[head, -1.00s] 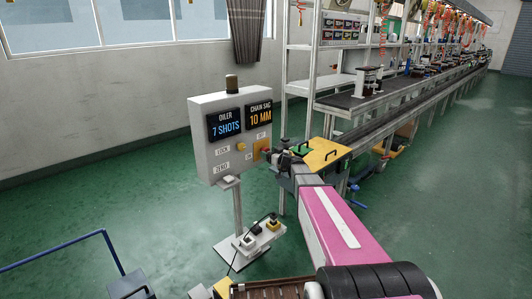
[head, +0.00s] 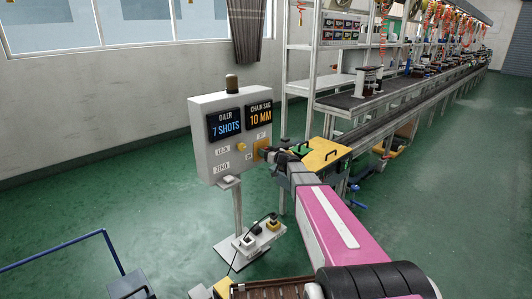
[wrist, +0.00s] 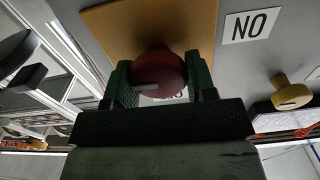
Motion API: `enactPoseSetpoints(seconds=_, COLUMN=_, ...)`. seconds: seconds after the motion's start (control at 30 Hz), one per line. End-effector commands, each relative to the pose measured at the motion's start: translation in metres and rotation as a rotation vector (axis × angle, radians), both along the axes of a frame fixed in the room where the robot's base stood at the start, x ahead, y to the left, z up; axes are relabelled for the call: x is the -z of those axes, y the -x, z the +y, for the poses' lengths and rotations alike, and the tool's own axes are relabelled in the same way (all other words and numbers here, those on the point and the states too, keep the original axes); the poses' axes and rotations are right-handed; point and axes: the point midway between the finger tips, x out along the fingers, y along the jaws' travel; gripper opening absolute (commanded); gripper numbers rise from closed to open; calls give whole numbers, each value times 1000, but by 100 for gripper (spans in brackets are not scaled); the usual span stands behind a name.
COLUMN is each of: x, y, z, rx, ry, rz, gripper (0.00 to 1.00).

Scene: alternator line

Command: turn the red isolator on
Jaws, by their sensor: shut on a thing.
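The red isolator is a round red knob (wrist: 158,72) on an orange plate (wrist: 112,25), which also shows on the grey control panel (head: 205,160) in the head view (head: 257,147). In the wrist view my gripper (wrist: 160,82) has one dark green finger on each side of the knob and is shut on it. A pale bar shows across the knob's near side. A label reading NO in the wrist view (wrist: 251,25), apparently ON upside down, sits beside the plate. Another label behind the knob is partly hidden. In the head view my gripper (head: 266,153) hides the knob.
The panel stands on a post and has two displays and a yellow knob (head: 241,147), also seen in the wrist view (wrist: 290,92). An amber beacon (head: 232,82) tops it. A yellow-topped line end (head: 320,155) lies right behind my wrist.

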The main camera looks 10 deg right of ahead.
Motion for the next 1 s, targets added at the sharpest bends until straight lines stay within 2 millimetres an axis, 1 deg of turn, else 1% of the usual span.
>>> enactPoseSetpoints(seconds=0.27, x=0, y=0, z=-1, rx=-1, ry=-129, rz=93, gripper=27)
enactPoseSetpoints(seconds=1.0, x=2, y=-2, z=-3, rx=0, ry=-691, rz=503, gripper=27)
